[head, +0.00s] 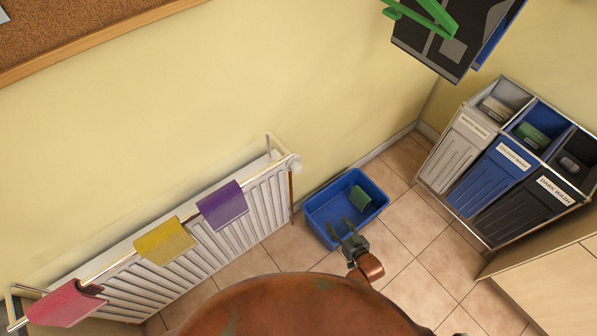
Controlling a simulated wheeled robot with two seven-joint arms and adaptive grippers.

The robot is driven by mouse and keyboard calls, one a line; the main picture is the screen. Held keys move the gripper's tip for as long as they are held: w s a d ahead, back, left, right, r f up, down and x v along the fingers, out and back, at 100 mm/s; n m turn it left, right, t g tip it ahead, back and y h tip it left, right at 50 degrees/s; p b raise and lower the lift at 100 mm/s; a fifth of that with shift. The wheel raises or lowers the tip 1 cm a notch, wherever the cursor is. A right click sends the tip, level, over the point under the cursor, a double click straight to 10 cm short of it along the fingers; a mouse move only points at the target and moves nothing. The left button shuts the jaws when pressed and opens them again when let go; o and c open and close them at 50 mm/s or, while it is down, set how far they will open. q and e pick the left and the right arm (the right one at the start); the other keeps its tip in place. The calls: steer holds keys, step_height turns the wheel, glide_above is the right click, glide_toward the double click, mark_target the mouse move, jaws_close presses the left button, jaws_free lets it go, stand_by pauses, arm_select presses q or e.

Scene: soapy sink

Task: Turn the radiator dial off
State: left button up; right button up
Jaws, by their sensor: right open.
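The radiator dial (295,167) is a small white knob at the upper right end of the white radiator (262,208) against the yellow wall. Its setting is too small to read. My right gripper (341,231) is open and empty. In the picture it shows over the near edge of the blue tub, below and to the right of the dial and clear of it. My left gripper is not in view.
A rail on the radiator carries a red cloth (66,303), a yellow cloth (165,241) and a purple cloth (223,205). A blue tub (318,216) with a green item (361,198) stands on the tiles. Laundry bins (484,181) stand at the right.

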steer(key=w+a+r+n+t+y, duration=0.1)
steer(key=w+a+r+y, duration=0.1)
steer(key=w+a+r, duration=0.3)
steer(key=w+a+r+t+y, duration=0.1)
steer(key=a+r, duration=0.1)
steer(key=r, duration=0.6)
steer(key=t+y+b, duration=0.1)
steer(key=y, duration=0.1)
glide_toward(299, 171)
steer(key=w, duration=0.2)
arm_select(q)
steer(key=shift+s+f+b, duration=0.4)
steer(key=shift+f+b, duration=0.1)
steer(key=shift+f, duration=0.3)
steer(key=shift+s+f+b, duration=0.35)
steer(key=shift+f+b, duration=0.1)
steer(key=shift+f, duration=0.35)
arm_select(e)
steer(key=shift+n, duration=0.3)
steer(key=shift+s+a+x, duration=0.1)
steer(key=shift+a+x, duration=0.05)
steer(key=shift+x, duration=1.15)
steer(key=shift+s+a+x, duration=0.1)
steer(key=shift+a+x, duration=0.05)
steer(key=shift+x, duration=1.2)
steer(key=shift+s+a+x, duration=0.1)
steer(key=shift+a+x, duration=0.05)
steer(key=shift+x, duration=1.15)
steer(key=shift+r, duration=0.1)
